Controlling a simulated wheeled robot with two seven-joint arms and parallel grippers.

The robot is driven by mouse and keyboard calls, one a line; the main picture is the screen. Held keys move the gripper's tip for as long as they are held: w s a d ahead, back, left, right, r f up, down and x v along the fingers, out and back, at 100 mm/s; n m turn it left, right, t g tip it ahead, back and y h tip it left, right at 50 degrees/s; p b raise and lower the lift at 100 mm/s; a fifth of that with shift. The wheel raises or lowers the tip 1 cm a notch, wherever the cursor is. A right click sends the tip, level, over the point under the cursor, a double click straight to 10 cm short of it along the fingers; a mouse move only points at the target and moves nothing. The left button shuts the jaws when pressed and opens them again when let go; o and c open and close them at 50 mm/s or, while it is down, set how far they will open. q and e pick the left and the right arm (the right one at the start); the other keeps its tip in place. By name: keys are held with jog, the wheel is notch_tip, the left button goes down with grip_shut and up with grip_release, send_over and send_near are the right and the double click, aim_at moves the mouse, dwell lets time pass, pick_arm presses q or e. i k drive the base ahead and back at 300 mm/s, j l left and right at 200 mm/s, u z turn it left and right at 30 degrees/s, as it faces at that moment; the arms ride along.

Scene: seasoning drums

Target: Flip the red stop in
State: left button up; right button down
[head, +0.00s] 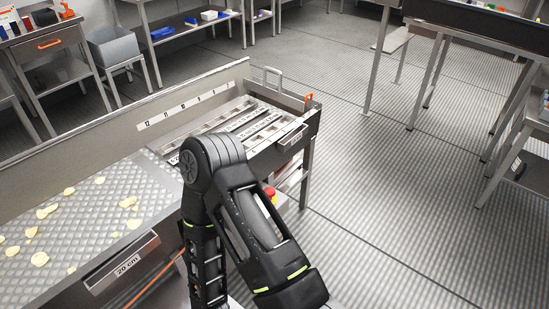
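A small orange-red upright piece (308,99), which looks like the red stop, stands at the far right corner of the metal trough's end. From here I cannot tell clearly whether it is turned in or out. The trough's end section (297,132) holds rows of labelled slats. One of my black arms rises from the bottom middle and bends in front of the trough, hiding part of its near side. Neither gripper shows in the head view.
A textured tray (100,215) with yellow chips and a "20 cm" label (127,268) lies at left. A red and yellow item (270,191) shows below the trough, partly behind my arm. Benches stand at the back and right. The floor (400,200) right of the trough is clear.

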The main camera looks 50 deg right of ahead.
aim_at(270, 191)
jog(key=l, duration=1.25)
